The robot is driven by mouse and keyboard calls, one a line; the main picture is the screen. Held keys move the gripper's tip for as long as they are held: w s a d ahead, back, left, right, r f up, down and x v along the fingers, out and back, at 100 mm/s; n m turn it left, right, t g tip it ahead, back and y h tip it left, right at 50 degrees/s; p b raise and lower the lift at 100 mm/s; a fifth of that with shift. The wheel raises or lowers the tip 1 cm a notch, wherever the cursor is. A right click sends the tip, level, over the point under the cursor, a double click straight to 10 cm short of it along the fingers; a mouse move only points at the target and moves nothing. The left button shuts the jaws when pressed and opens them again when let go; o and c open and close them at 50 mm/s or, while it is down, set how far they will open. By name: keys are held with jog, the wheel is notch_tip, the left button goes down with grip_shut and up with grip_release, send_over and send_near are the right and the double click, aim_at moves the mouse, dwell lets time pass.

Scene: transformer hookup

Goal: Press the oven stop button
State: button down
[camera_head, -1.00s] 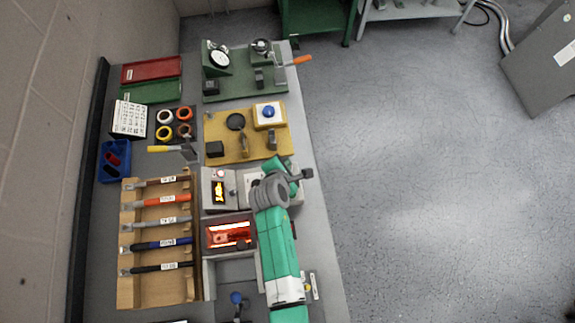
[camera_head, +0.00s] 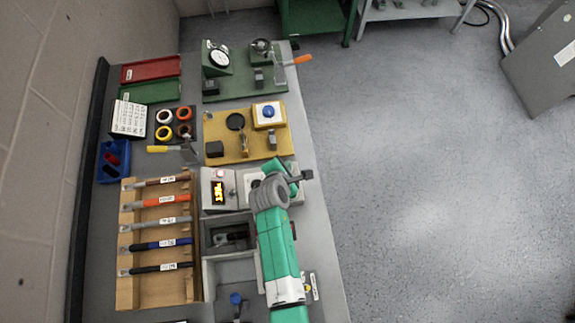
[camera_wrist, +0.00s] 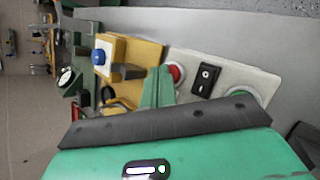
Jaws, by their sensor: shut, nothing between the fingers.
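A red round button (camera_wrist: 176,74) sits on a pale control panel (camera_wrist: 225,70), beside a black rocker switch (camera_wrist: 206,78). My gripper (camera_wrist: 164,74) is shut and empty, with its green fingertips right beside the red button in the wrist view. I cannot tell whether they touch it. In the head view the oven chamber (camera_head: 216,236) is dark, with a dark object (camera_head: 234,237) inside. The oven's display (camera_head: 217,192) shows lit yellow digits, with a small reddish lamp (camera_head: 220,174) above it. My arm hides the red button and fingertips in the head view.
A yellow fixture board (camera_head: 222,150) with a blue button (camera_head: 268,112) stands beyond the panel. A green board (camera_head: 240,92) lies farther back. A wooden rack (camera_head: 128,285) of several tools is at left. Open floor lies right of the bench.

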dwell(0.4)
jog(key=shift+r+p, duration=0.8)
jog(key=shift+p, duration=0.2)
jog(key=shift+r, duration=0.1)
notch_tip(320, 180, up, 5)
jog(key=p, duration=0.5)
